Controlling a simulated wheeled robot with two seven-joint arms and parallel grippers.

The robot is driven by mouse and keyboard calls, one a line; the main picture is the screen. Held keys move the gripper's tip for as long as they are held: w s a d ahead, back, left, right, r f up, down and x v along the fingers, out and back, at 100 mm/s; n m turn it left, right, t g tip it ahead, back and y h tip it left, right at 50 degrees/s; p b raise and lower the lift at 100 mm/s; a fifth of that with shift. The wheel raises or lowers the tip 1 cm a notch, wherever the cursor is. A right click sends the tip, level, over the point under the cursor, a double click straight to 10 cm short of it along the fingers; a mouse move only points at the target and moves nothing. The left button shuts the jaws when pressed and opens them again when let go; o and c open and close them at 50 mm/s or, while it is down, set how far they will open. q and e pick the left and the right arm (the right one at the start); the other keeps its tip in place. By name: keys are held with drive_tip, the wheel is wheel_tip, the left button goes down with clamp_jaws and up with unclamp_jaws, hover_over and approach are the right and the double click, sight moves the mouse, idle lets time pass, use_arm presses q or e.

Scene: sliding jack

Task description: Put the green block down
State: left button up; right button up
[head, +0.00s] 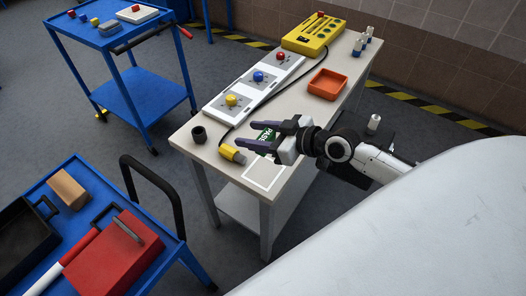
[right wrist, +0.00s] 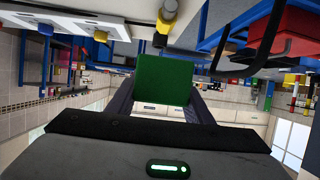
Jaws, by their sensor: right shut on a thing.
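My right gripper (head: 246,134) reaches over the near part of the beige table from the right. It is shut on the green block (right wrist: 163,80), which shows as a plain green face between the fingers in the right wrist view. In the head view a green patch with white lettering (head: 265,139) shows between the fingers; most of it is hidden by them. A white-outlined rectangle (head: 262,178) is marked on the table just below the gripper in the picture, with nothing on it. I cannot tell how high the block is held. My left gripper is not in view.
A white panel (head: 216,102) with coloured knobs, an orange tray (head: 327,84) and a yellow case (head: 313,35) stand farther back. Blue carts are left.

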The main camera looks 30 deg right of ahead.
drive_tip(key=b, duration=0.2)
hover_over(254, 166)
drive_tip(key=shift+m+h, duration=0.3)
wheel_tip(254, 166, down, 8)
drive_tip(key=shift+r, duration=0.1)
drive_tip(key=shift+f, duration=0.3)
drive_tip(key=shift+f+b, duration=0.85)
drive_tip(key=shift+f, duration=0.9)
drive_tip(key=shift+f, duration=0.15)
drive_tip(key=o, duration=1)
